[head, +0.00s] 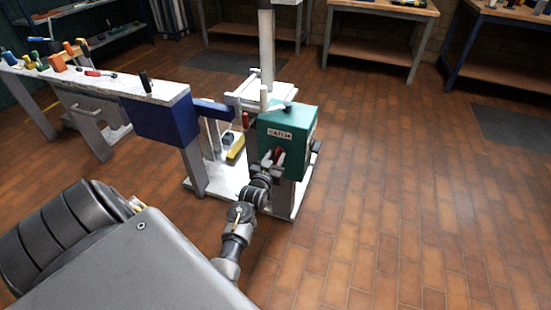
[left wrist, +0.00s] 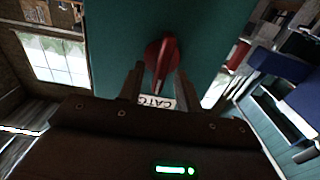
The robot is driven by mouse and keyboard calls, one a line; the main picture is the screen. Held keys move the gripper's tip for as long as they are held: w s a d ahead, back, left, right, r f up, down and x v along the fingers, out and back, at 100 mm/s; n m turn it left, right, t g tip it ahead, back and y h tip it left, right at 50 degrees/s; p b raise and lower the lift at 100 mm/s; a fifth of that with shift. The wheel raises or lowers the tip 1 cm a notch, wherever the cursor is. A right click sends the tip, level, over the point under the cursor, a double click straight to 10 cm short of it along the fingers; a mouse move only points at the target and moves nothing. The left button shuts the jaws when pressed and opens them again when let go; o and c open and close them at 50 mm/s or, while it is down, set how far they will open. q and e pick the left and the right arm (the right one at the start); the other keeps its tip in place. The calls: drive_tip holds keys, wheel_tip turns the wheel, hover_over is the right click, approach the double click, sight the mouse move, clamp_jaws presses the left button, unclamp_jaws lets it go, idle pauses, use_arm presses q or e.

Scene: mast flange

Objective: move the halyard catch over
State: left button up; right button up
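The catch is a red lever (head: 279,152) on the front of a teal box (head: 300,143), under a white label reading CATCH (head: 279,134). In the left wrist view, the red lever (left wrist: 164,62) stands out from the teal face, with the label upside down behind it. My left gripper (head: 272,160) is at the box front. In the left wrist view, its two fingers (left wrist: 158,74) stand apart on either side of the lever. A gap shows on the left finger's side; contact on the right side is unclear. My right gripper is not in view.
The box sits on a post beside a pale mast (head: 266,45) over a white base plate (head: 300,198). A second red part (left wrist: 238,55) is at the box's side. A bench with tools (head: 100,82) and a blue block (head: 160,120) stand left. The tiled floor right is clear.

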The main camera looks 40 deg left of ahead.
use_arm(q)
drive_tip(key=shift+w+a, duration=0.1)
drive_tip(key=shift+w, duration=0.2)
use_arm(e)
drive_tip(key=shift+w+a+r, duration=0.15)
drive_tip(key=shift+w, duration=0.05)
use_arm(q)
clamp_jaws()
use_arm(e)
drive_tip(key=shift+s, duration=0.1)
